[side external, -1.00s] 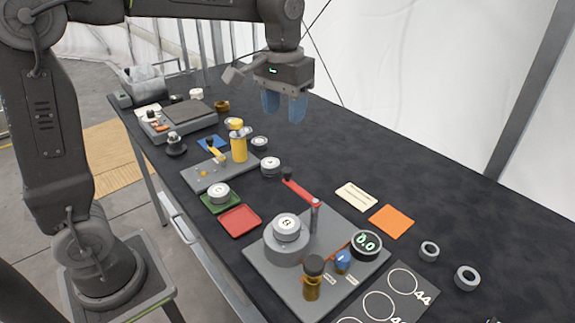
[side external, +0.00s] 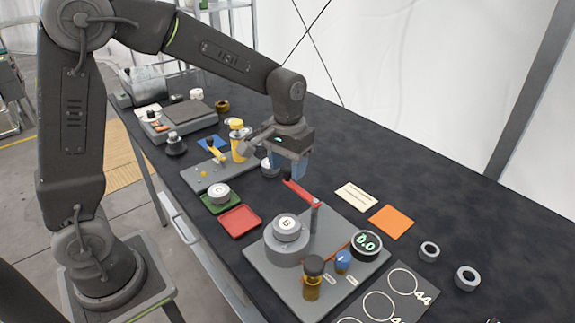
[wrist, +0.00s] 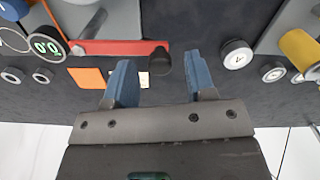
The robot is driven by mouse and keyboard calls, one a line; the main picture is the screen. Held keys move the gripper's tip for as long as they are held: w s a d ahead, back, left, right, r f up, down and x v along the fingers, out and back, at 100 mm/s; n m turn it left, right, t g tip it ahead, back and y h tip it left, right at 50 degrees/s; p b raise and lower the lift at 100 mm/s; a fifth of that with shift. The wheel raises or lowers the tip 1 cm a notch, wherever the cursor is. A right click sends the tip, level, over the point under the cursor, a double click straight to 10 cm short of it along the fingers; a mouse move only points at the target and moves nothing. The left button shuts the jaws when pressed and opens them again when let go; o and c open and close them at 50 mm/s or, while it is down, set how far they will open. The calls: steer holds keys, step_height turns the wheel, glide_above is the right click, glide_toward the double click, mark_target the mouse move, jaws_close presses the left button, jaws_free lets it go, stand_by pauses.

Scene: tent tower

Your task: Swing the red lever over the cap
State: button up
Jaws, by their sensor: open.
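The red lever (side external: 303,193) is pivoted on a post on the grey base plate (side external: 262,270) and points up-left in the side view, with a black knob at its free end. It also shows in the wrist view (wrist: 120,47), where its black knob (wrist: 159,61) lies between the open fingers. The cap marked B (side external: 286,223) sits on a round grey holder; the lever is beside it, not over it. My gripper (side external: 287,168) is open, with blue fingers close to the knob. It also shows in the wrist view (wrist: 157,85). I cannot tell if a finger touches the knob.
A round display reading 0.0 (side external: 367,244), a blue knob (side external: 343,262) and an amber bottle with a black top (side external: 312,283) stand on the plate. A red tray (side external: 240,221), an orange square (side external: 391,221) and a yellow bottle (side external: 237,150) are nearby.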

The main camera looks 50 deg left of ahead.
steer(key=shift+f, duration=0.25)
jaws_close()
stand_by(0.3)
